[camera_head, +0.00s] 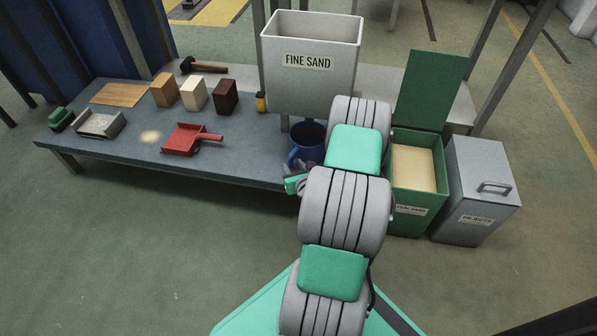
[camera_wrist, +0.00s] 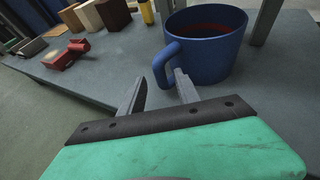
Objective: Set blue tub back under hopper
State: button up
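The blue tub (camera_head: 308,134) stands upright on the bench below the grey hopper (camera_head: 310,84) labelled "FINE SAND"; my arm covers part of its right side. In the wrist view the tub (camera_wrist: 215,60) shows a reddish-brown inside and a handle (camera_wrist: 163,62) pointing left towards my gripper. My gripper (camera_wrist: 160,84) is open, its fingers spread just in front of the handle. The right finger's tip is close to the handle's lower end; I cannot tell whether they touch. Nothing is held.
The bench (camera_head: 215,165) also carries a red dustpan-like scoop (camera_head: 185,140), several blocks, a hammer (camera_head: 200,67), a metal pan (camera_head: 100,123) and a green brush (camera_head: 60,119). At right stand an open green sand bin (camera_head: 402,222) and a grey "REJECTS" bin (camera_head: 472,205). A hopper post stands near the tub.

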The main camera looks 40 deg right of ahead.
jog(key=p+v, duration=0.2)
jog(key=v, duration=0.8)
jog(key=w+a+r+n+g+y, duration=0.1)
jog(key=w+a+r+n+y, duration=0.15)
jog(key=a+n, duration=0.4)
jog(key=w+a+r+n+g+y, duration=0.1)
jog(key=w+a+r+n+y, duration=0.15)
jog(key=a+n, duration=0.4)
jog(key=w+a+r+n+g+y, duration=0.15)
jog(key=a+n+y, duration=0.25)
jog(key=n, duration=0.4)
jog(key=s+a+r+n+g+h, duration=0.1)
jog(key=s+a+r+n+g, duration=0.2)
jog(key=s+r+n, duration=0.3)
jog(key=s+a+r+n+g+h, duration=0.2)
jog(key=s+a+r+n+g, duration=0.2)
jog(key=n, duration=0.9)
jog(key=s+a+r, duration=0.2)
jog(key=s+r, duration=0.1)
jog(key=shift+s+a+r+n+h, duration=0.15)
jog(key=shift+s+r+n+h, duration=0.15)
jog(key=shift+r, duration=0.1)
